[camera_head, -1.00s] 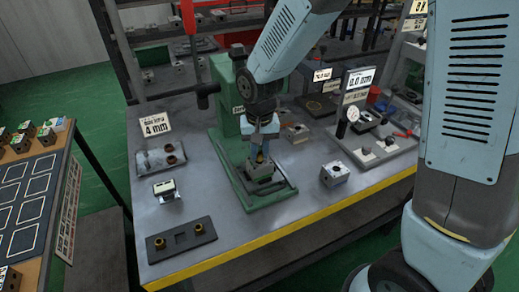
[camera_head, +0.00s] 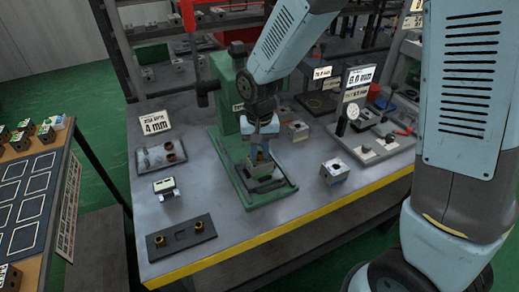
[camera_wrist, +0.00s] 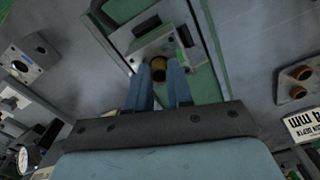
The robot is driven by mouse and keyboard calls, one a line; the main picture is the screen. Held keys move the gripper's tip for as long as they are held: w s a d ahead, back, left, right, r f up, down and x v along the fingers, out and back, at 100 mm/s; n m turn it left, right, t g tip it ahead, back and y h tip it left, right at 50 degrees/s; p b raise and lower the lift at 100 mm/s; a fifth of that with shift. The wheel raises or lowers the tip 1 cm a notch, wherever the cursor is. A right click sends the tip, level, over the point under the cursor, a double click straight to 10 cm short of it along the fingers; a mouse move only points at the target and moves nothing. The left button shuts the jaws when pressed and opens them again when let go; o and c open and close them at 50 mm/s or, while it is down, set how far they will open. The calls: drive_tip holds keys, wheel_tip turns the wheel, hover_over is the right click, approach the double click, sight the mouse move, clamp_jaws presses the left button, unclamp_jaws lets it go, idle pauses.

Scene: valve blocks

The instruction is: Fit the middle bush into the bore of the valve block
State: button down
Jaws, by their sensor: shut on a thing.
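My gripper (camera_head: 262,158) points down over the green press on the bench. In the wrist view its two blue fingers (camera_wrist: 160,66) are closed around a brass bush (camera_wrist: 159,72). The valve block (camera_head: 262,171) sits on the press's green base, directly below the fingers. In the wrist view the grey block (camera_wrist: 152,50) lies just beyond the bush. The fingers and bush hide the bore, so I cannot tell whether the bush has entered it.
A dark holder (camera_head: 181,237) at the bench front carries two brass bushes at its ends. Another grey block (camera_head: 334,171) stands right of the press. A grey tray (camera_head: 160,156) with brown rings lies left. The green press column (camera_head: 229,85) rises behind my gripper.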

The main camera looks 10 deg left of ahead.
drive_tip(key=c, duration=0.9)
unclamp_jaws()
wheel_tip(320, 180, up, 14)
drive_tip(key=shift+f, duration=0.15)
drive_tip(key=s+d+r+m+t, duration=0.1)
drive_tip(key=s+d+r+t, duration=0.1)
drive_tip(key=d, duration=0.8)
drive_tip(key=s+d+r+t, duration=0.1)
drive_tip(key=s+d+r, duration=0.4)
drive_tip(key=d, duration=0.5)
drive_tip(key=s+d+r+m+t, duration=0.1)
drive_tip(key=s+d+r, duration=0.3)
drive_tip(key=d, duration=0.5)
drive_tip(key=shift+d+r+m+t, duration=0.3)
drive_tip(key=shift+d+r+t, duration=0.1)
drive_tip(key=shift+t, duration=0.4)
